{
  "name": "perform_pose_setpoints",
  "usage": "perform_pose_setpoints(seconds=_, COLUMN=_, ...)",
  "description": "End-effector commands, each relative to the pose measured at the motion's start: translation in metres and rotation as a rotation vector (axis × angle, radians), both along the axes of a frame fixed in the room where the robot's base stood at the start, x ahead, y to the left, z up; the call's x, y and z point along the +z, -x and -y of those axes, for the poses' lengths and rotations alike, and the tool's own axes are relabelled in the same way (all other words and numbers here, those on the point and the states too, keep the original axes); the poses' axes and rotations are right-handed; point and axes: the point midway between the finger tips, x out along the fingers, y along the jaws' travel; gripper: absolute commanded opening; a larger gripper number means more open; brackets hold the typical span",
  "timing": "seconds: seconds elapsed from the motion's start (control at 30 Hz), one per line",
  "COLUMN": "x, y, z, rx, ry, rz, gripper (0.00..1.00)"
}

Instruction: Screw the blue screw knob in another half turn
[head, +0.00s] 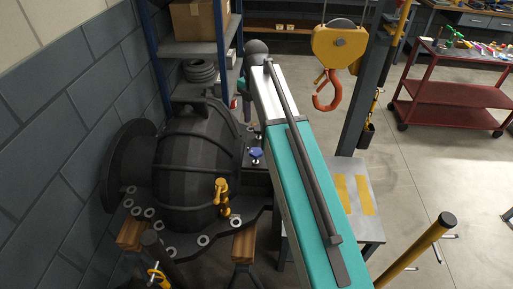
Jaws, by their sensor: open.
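The blue screw knob (256,153) sits on the flat flange at the right side of the dark split casing (190,165). It is small, and its turned angle cannot be made out. My teal and grey arm runs from the bottom right up to a dark elbow joint, passing just right of the knob. Behind it a short part of my forearm shows above the flange. My gripper cannot be made out; it seems hidden behind my arm.
A yellow fitting (221,195) stands up from the casing's front flange. An orange hook (326,92) hangs from a yellow hoist block at the upper right. A metal table (358,198) and a red cart (452,92) stand to the right. A block wall closes the left.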

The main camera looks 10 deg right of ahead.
Motion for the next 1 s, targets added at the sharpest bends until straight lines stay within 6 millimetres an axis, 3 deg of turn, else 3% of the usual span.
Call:
perform_pose_setpoints(seconds=0.27, x=-0.017, y=0.001, z=0.001, rx=-0.002, ry=0.0, rz=-0.002, gripper=0.57)
perform_pose_setpoints(seconds=1.0, x=-0.088, y=0.001, z=0.002, rx=-0.004, ry=0.0, rz=-0.001, gripper=0.57)
